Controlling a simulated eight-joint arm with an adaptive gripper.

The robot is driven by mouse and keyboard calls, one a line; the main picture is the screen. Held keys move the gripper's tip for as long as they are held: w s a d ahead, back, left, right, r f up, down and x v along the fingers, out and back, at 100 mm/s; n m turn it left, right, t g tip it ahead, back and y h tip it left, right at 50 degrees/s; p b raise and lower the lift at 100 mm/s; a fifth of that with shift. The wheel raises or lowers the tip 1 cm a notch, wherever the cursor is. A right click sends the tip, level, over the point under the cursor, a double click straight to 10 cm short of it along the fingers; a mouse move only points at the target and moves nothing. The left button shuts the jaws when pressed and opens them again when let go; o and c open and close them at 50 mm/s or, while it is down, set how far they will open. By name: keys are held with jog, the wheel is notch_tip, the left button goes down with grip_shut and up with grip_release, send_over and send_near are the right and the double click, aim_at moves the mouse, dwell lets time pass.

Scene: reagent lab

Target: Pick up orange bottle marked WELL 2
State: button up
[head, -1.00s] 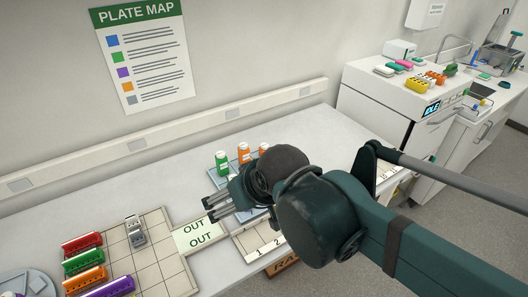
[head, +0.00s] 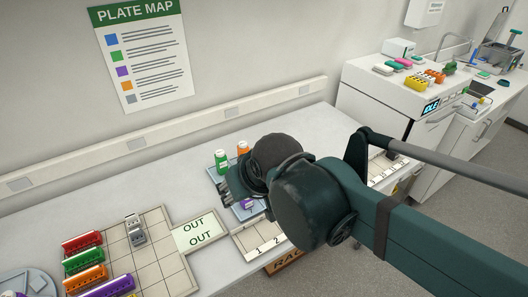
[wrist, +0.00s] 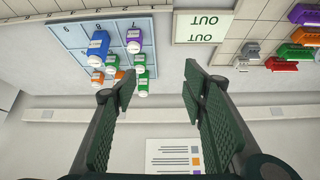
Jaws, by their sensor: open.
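An orange bottle (head: 243,148) stands at the back of the blue tray (head: 215,174), mostly hidden behind my arm in the head view. In the wrist view, small orange bottles (wrist: 97,77) with white caps stand among green (wrist: 141,62), blue (wrist: 97,47) and purple (wrist: 133,40) ones on the tray's gridded surface. No WELL 2 marking can be read. My gripper (wrist: 160,80) is open and empty, with the bottles to the left of its fingers in the wrist view. In the head view my gripper (head: 228,188) is partly hidden by the arm, near the tray's left side.
A green bottle (head: 221,161) stands left of the orange one. An OUT plate (head: 194,233) and a gridded board (head: 150,253) with coloured racks lie to the left. A numbered strip (head: 255,240) lies in front. The wall is close behind the bench.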

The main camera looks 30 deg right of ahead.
jog(key=w+d+m+g+h+p, duration=0.1)
jog(key=w+d+m+g+p, duration=0.1)
jog(key=w+d+m, duration=0.5)
jog(key=w+d+m+g+h+p, duration=0.15)
jog(key=w+d, duration=0.25)
jog(key=w, duration=0.8)
jog(key=w+d+f+m+g+h+p, duration=0.1)
jog(key=w+d+f+m+g+p, duration=0.1)
jog(key=w+d+f+m, duration=0.7)
jog(key=w+d+f+g, duration=0.1)
jog(key=w+d+f, duration=0.3)
jog(key=w+d, duration=0.1)
jog(key=shift+w+d+f+h+p, duration=0.3)
jog(key=shift+d+h+p, duration=0.05)
jog(key=shift+p, duration=0.05)
jog(key=shift+g, duration=0.25)
jog(key=shift+x, duration=1.3)
jog(key=shift+x, duration=2.6)
